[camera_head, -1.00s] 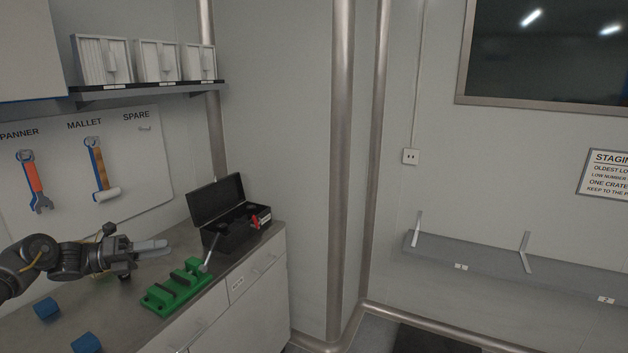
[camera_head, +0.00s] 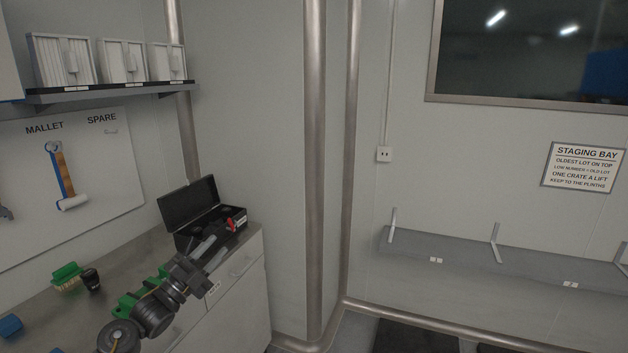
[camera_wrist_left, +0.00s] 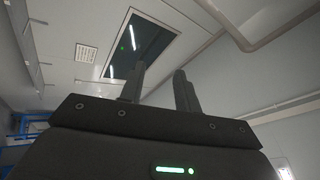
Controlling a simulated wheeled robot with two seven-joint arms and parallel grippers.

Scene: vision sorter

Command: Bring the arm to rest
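My left gripper (camera_head: 212,250) is in front of the open black toolbox (camera_head: 190,204) and overlaps its lower front in the head view. I cannot tell whether it touches the box. In the left wrist view its two dark fingers (camera_wrist_left: 158,76) stand apart with nothing between them, pointing toward a wall and window. My left arm crosses in front of a green vise-like fixture (camera_head: 127,303) and hides most of it. My right gripper is not in view.
The bench (camera_head: 45,318) holds a blue block (camera_head: 10,325), a green brush-like thing (camera_head: 66,275) and a small black item (camera_head: 91,279). A wall ledge (camera_head: 470,260) runs along the right.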

